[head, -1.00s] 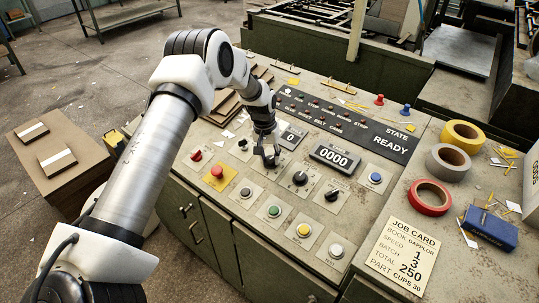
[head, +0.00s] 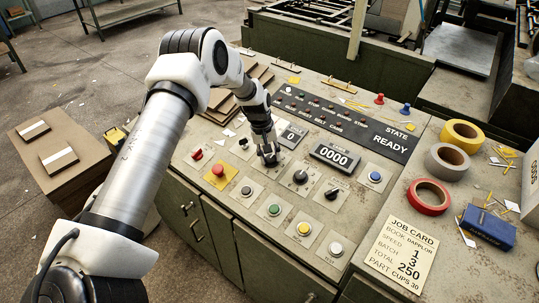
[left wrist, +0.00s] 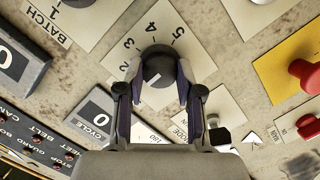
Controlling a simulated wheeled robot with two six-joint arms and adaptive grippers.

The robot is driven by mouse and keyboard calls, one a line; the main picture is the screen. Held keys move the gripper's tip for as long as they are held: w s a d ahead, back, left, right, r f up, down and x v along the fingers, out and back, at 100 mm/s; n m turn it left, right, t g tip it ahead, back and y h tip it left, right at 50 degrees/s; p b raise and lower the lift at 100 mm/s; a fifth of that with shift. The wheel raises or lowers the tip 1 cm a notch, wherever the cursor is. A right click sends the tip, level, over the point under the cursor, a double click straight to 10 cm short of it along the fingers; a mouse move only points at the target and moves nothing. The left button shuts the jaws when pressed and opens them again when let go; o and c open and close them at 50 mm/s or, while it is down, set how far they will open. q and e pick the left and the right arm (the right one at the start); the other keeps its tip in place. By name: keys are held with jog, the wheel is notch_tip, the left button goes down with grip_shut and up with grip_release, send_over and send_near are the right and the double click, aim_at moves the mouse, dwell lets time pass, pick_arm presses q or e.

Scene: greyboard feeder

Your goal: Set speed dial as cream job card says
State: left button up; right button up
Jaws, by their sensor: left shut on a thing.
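The cream job card (head: 403,250) lies at the front right of the console; it reads speed 1, batch 3, total 250. The speed dial (left wrist: 158,66) is a dark round knob on a cream plate; the figures 2 to 5 show around it in the left wrist view. A pale mark shows on the knob's lower left, but I cannot tell exactly which figure it points at. My right gripper is not in view.
A black batch dial (head: 300,177) stands to the right, near the 0000 counter (head: 333,156). A red button on a yellow plate (head: 218,170) stands to the left. The state panel (head: 394,137) reads READY. Tape rolls (head: 429,196) lie at the right.

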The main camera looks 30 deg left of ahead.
pick_arm(q)
jog(key=shift+s+f, duration=0.15)
jog(key=o, duration=1.1)
jog(key=shift+o, duration=0.3)
notch_tip(320, 180, up, 12)
jog(key=a, duration=0.2)
jog(key=shift+s+f, duration=0.15)
jog(key=shift+s, duration=0.2)
